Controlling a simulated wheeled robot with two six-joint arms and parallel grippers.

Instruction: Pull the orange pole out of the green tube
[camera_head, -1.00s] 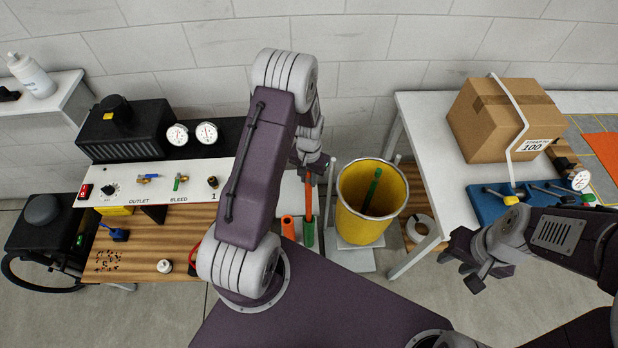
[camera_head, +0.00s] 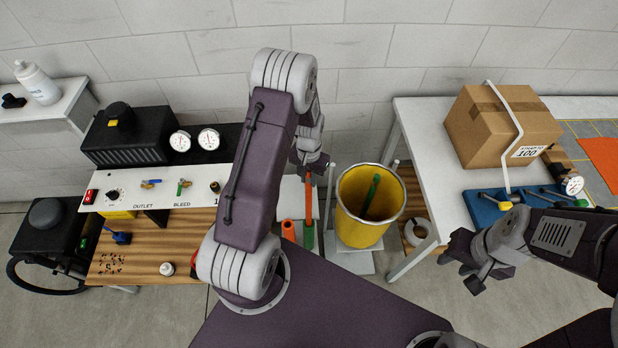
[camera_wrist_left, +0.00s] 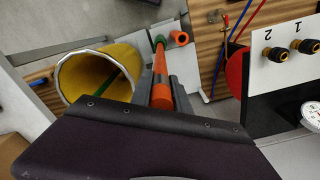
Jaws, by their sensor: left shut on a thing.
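My left gripper (camera_head: 314,168) is shut on the upper part of the orange pole (camera_head: 308,203). The pole's lower end goes into the mouth of the upright green tube (camera_head: 308,240). In the left wrist view the pole (camera_wrist_left: 161,78) runs between my fingers (camera_wrist_left: 162,95) toward the green tube (camera_wrist_left: 160,41). How deep the pole sits inside is hidden. An orange tube (camera_head: 288,231) stands just left of the green one. My right gripper (camera_head: 462,272) is open and empty, in front of the right table.
A yellow bucket (camera_head: 361,228) with a green rod (camera_head: 371,194) in it stands close right of the tubes. A wooden bench (camera_head: 190,234) with a gauge panel is at left. The white table (camera_head: 426,150) at right carries a cardboard box (camera_head: 500,132).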

